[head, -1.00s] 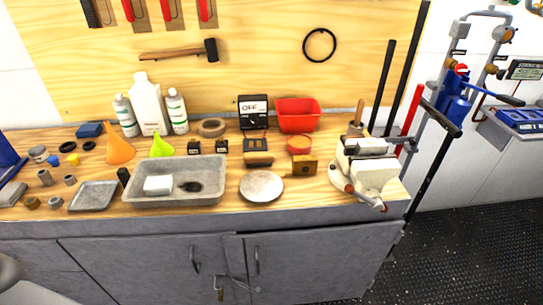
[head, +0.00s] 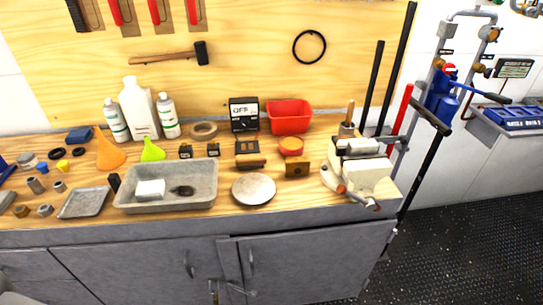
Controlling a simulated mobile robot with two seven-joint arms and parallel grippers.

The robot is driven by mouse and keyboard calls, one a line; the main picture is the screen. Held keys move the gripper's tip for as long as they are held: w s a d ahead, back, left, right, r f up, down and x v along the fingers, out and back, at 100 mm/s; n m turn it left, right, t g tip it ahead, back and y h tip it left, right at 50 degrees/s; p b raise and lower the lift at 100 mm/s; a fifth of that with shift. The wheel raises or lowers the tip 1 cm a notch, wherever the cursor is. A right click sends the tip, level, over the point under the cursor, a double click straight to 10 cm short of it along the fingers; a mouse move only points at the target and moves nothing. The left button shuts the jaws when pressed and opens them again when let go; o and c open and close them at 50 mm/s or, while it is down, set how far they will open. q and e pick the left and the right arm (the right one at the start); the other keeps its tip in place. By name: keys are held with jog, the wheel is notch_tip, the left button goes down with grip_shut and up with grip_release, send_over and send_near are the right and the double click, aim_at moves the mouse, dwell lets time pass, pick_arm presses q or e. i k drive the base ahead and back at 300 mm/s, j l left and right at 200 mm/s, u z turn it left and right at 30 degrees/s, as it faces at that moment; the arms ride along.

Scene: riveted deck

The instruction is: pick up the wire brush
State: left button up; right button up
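A dark-bristled brush with a wooden back (head: 77,15), which looks like the wire brush, hangs at the top left of the plywood board in the head view. Its upper end is cut off by the picture edge. A small wood-topped block (head: 250,163) with a dark underside lies on the bench and may also be a brush; I cannot tell. Neither of my grippers shows in the head view.
A grey tray (head: 205,196) holds a white block and a dark lump. A round plate (head: 254,189), red bin (head: 289,117), bottles (head: 140,108) and a white vise (head: 362,174) crowd the bench (head: 290,208). Dark floor (head: 460,240) is open at the right.

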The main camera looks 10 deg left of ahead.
aim_at(258, 161)
jog(key=i+l+u, duration=0.2)
jog(key=l, duration=0.2)
jog(key=i+l+u, duration=0.2)
jog(key=l, duration=0.25)
jog(key=l+u, duration=0.2)
jog(key=l, duration=0.2)
jog(key=i+l+u, duration=0.2)
jog(key=l, duration=0.3)
jog(key=k, duration=0.1)
